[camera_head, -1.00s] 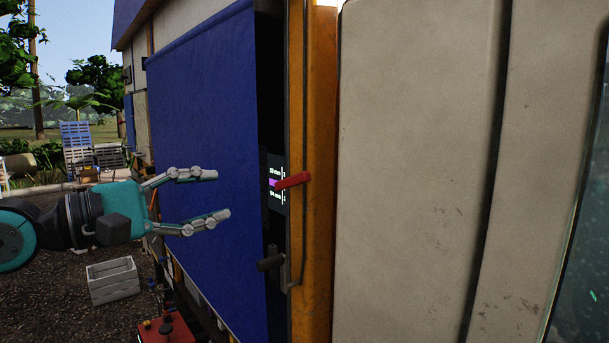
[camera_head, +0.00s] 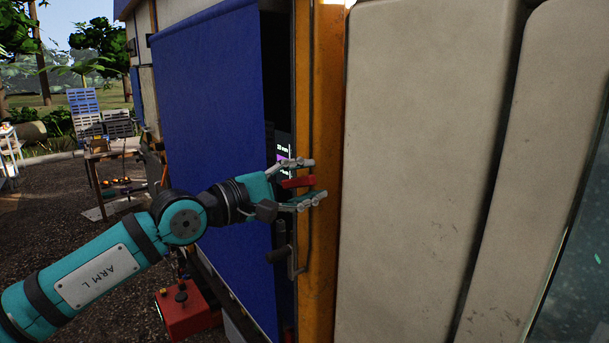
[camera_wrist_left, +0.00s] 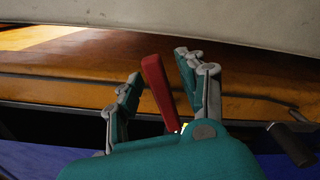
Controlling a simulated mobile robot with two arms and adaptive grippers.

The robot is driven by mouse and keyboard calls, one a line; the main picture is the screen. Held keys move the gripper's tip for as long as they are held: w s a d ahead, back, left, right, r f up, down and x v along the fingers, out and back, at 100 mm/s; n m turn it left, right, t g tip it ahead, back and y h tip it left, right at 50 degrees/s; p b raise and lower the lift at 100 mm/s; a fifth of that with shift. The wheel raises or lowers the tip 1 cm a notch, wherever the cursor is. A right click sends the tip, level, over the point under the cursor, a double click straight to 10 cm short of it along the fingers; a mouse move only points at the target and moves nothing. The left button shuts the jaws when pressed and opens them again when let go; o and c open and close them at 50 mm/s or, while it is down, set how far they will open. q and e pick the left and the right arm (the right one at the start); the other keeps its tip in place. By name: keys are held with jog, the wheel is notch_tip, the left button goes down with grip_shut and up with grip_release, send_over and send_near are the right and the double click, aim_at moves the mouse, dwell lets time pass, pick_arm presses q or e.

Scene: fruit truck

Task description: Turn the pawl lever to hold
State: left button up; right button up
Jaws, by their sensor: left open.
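The red pawl lever (camera_head: 298,182) sticks out beside the orange post, pointing right and slightly up in the head view. My left gripper (camera_head: 318,181) is open, with one finger above the lever and one below it. In the left wrist view the red lever (camera_wrist_left: 158,88) stands between the two open fingers of the left gripper (camera_wrist_left: 157,66), closer to the right finger at its lower end. I cannot tell whether a finger touches it. The label panel behind the lever is mostly hidden by the gripper. My right gripper is not in view.
A crank handle (camera_head: 280,254) hangs just below the gripper, and shows at the right in the wrist view (camera_wrist_left: 291,143). The orange post (camera_head: 325,240) and pale truck panel (camera_head: 420,170) stand close on the right. A blue curtain (camera_head: 213,100) hangs behind the arm.

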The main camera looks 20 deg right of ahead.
pick_arm(q)
jog(key=shift+a, duration=0.1)
grip_shut()
dwell(0.4)
jog(key=f+m+b, duration=0.1)
jog(key=m+b, duration=0.1)
jog(key=b, duration=0.3)
jog(key=f+m+b, duration=0.1)
jog(key=m+b, duration=0.1)
jog(key=b, duration=0.3)
jog(key=shift+s+f+m+b, duration=0.2)
jog(key=shift+m+b, duration=0.1)
jog(key=shift+m, duration=0.1)
